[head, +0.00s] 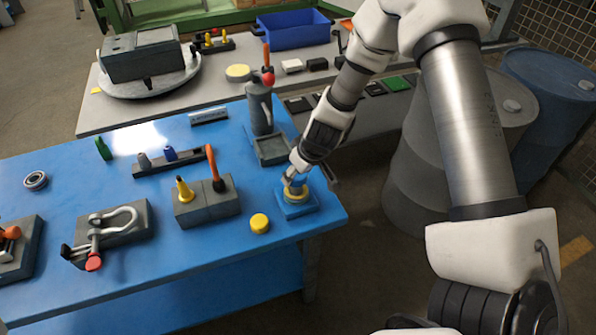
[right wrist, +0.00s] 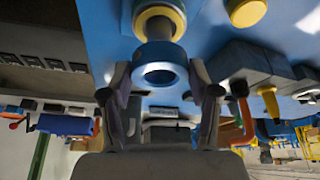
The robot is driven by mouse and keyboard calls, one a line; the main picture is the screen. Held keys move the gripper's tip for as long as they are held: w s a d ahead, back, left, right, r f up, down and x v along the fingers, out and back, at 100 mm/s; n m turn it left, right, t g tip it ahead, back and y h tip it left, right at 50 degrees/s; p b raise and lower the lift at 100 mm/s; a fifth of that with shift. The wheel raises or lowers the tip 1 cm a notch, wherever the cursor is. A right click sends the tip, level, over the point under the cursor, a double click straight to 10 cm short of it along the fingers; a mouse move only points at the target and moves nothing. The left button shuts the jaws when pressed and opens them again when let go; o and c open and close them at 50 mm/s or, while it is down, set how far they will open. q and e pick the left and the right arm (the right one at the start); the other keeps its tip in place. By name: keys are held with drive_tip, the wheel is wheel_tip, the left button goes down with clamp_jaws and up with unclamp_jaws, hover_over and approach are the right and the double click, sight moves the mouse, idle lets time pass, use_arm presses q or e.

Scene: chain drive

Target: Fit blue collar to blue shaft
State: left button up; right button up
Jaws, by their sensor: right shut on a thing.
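My right gripper (head: 296,178) is over the blue block (head: 296,209) at the table's front right corner. Its two fingers (right wrist: 163,82) are shut on the blue collar (right wrist: 160,68), a short ring with its opening facing the wrist camera. Beyond the collar, in line with it, a yellow ring (right wrist: 178,17) surrounds a grey post (right wrist: 158,29), apparently the shaft on the blue block. The yellow ring also shows in the head view (head: 296,194). The collar is close to the post; I cannot tell whether it is around it. My left gripper is out of view.
A yellow disc (head: 259,223) lies left of the block. A grey holder (head: 206,204) with a yellow cone and orange handle stands farther left. A grey tray (head: 271,150) with an upright tool is behind. Clear blue table (head: 180,265) lies in front.

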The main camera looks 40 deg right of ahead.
sight(298, 183)
drive_tip(key=shift+r+p, duration=0.1)
drive_tip(key=shift+p, duration=0.35)
idle(1.1)
drive_tip(key=shift+f+b, duration=2.15)
drive_tip(key=shift+f, duration=0.35)
drive_tip(key=o, duration=1.6)
drive_tip(key=shift+s, duration=0.1)
drive_tip(key=shift+r, duration=0.1)
drive_tip(key=shift+r, duration=0.25)
drive_tip(key=v, duration=1.1)
drive_tip(key=shift+r, duration=0.2)
drive_tip(key=shift+s, duration=0.1)
